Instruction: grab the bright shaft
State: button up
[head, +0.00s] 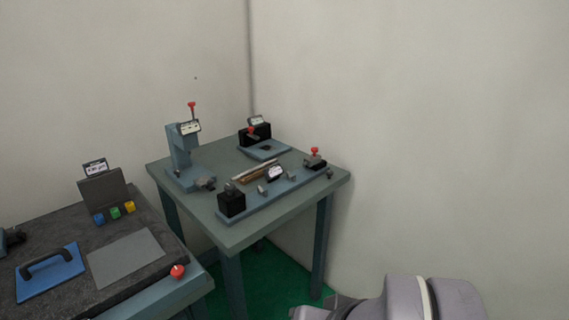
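A light, silvery rod (252,169) that looks like the bright shaft lies on the grey-green table in the corner. A brown rod (259,175) lies close along its near side. The two are small in the head view, and I cannot tell whether they touch or rest on something. My gripper is not in view; only a grey part of my arm (408,302) shows at the bottom right, well apart from the rods.
The corner table (225,236) carries a long blue fixture (281,197) in front of the rods. A blue upright press (181,152) stands behind left, and a black block device (255,133) behind. A dark-topped bench (60,225) stands at left. Walls close off the back and right.

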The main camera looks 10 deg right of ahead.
aim_at(250, 172)
jog(key=i+l+u, duration=0.1)
jog(key=i, duration=0.5)
jog(key=i+l, duration=0.2)
jog(key=i, duration=0.35)
jog(key=i+l+u, duration=0.15)
jog(key=i, duration=0.45)
